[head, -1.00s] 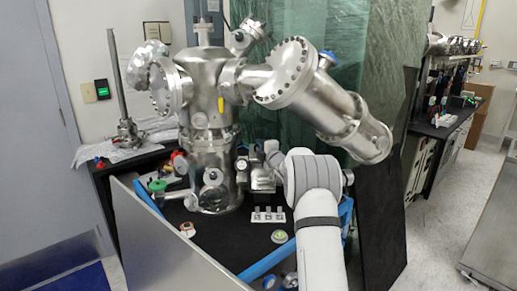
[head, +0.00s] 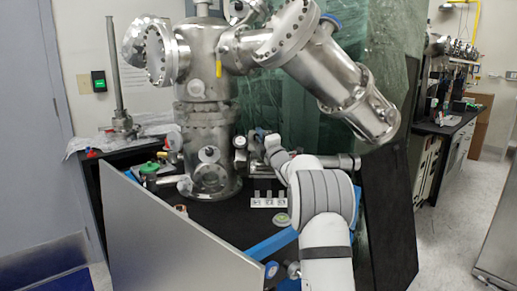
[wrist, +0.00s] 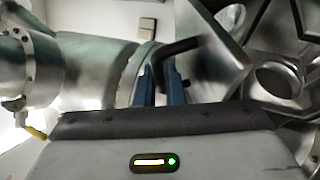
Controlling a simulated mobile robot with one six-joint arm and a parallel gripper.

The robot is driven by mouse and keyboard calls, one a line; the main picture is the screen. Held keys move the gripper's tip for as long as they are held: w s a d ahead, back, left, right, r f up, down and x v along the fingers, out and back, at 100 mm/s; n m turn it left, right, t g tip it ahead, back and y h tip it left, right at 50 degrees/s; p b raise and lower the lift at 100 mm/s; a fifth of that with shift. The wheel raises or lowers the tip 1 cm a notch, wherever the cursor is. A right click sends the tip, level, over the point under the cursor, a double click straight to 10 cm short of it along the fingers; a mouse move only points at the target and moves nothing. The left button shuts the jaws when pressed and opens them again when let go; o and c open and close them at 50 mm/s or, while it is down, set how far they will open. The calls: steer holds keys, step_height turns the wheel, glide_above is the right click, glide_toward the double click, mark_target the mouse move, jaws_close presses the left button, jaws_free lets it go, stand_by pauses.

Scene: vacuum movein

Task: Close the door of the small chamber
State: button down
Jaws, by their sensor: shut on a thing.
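The small chamber is a metal block with a round opening (wrist: 278,82) at the right of the wrist view. A flat steel piece (wrist: 215,65), which looks like its door, stands beside it. A dark bent handle (wrist: 187,46) reaches from that piece to my gripper (wrist: 157,85). The blue fingers are shut on the handle near its bend; the exact contact is partly hidden. In the head view my gripper (head: 271,146) is beside the large steel vessel, and my arm covers part of the chamber. I cannot tell how far the door stands from the opening.
The tall steel vessel (head: 205,125) stands left of my arm, with a slanted tube (head: 345,85) above it. A small rack (head: 268,200) and a round gauge-like disc (head: 281,219) lie on the black tabletop. A grey panel (head: 165,235) leans in front.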

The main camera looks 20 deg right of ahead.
steer(key=shift+s+a+f+n+t+y+b, duration=0.2)
steer(key=shift+f+b, duration=0.3)
steer(key=shift+b, duration=0.7)
steer(key=shift+s+d+f+n+t+y+b, duration=0.2)
steer(key=shift+f+b, duration=0.3)
steer(key=shift+b, duration=0.65)
steer(key=shift+s+a+f+n+t+y+b, duration=0.1)
steer(key=shift+s+a+f+n+t+b, duration=0.3)
steer(key=shift+b, duration=0.8)
steer(key=f+b, duration=0.1)
steer(key=b, duration=0.1)
steer(key=f+b, duration=0.1)
steer(key=b, duration=0.1)
steer(key=shift+s+d+f, duration=0.1)
steer(key=shift+s+d, duration=0.05)
steer(key=shift+s, duration=0.1)
steer(key=shift+s+f+b, duration=0.2)
steer(key=shift+f+b, duration=0.95)
steer(key=shift+b, duration=0.55)
steer(key=c, duration=1.9)
jaws_free()
steer(key=shift+o, duration=0.5)
